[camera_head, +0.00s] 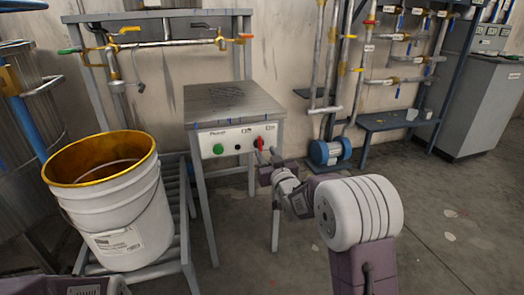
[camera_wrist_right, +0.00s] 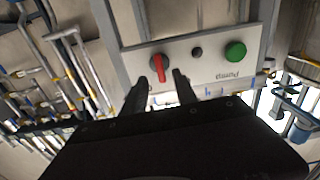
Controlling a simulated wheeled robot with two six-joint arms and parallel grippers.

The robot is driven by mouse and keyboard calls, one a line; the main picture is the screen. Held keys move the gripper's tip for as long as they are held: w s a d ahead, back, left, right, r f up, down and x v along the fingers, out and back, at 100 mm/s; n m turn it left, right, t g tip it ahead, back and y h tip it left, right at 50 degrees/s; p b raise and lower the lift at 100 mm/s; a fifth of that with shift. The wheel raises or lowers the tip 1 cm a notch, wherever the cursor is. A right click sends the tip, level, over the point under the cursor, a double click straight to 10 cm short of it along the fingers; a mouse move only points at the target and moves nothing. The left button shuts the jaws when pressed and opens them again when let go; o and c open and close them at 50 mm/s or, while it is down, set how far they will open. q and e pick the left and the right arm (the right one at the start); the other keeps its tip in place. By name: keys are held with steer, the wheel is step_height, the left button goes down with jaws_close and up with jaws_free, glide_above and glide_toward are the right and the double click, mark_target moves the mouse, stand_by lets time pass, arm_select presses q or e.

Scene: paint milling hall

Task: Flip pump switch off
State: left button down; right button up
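The white control panel (camera_head: 228,146) is on the front of a metal-topped stand and is labelled "Pump" or similar. It carries a green button (camera_head: 218,149), a small black knob (camera_head: 238,147) and a red switch handle (camera_head: 260,143) at its right end. The handle stands roughly upright. My right gripper (camera_head: 266,164) is just in front of and below the red handle. In the right wrist view, the panel appears inverted; the fingers (camera_wrist_right: 160,80) are apart, with the red handle (camera_wrist_right: 158,68) beyond and between their tips. Contact is not clear. My left gripper is out of view.
A white bucket (camera_head: 115,225) with a yellow-stained rim stands on a metal rack left of the panel. Pipes with valves (camera_head: 160,44) run behind the stand. A blue pump (camera_head: 328,152) sits to the right. The floor at the right is open.

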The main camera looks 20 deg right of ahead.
mark_target(260, 146)
steer(key=w, duration=0.3)
steer(key=w+b, duration=0.1)
steer(key=shift+w+a+f, duration=0.1)
steer(key=shift+w+f, duration=0.05)
steer(key=shift+f, duration=0.1)
steer(key=shift+w+r, duration=0.15)
steer(key=shift+w, duration=0.15)
jaws_close()
steer(key=shift+n, duration=0.4)
steer(key=shift+a+n+b, duration=0.15)
steer(key=shift+n+b, duration=0.5)
steer(key=shift+n, duration=2.25)
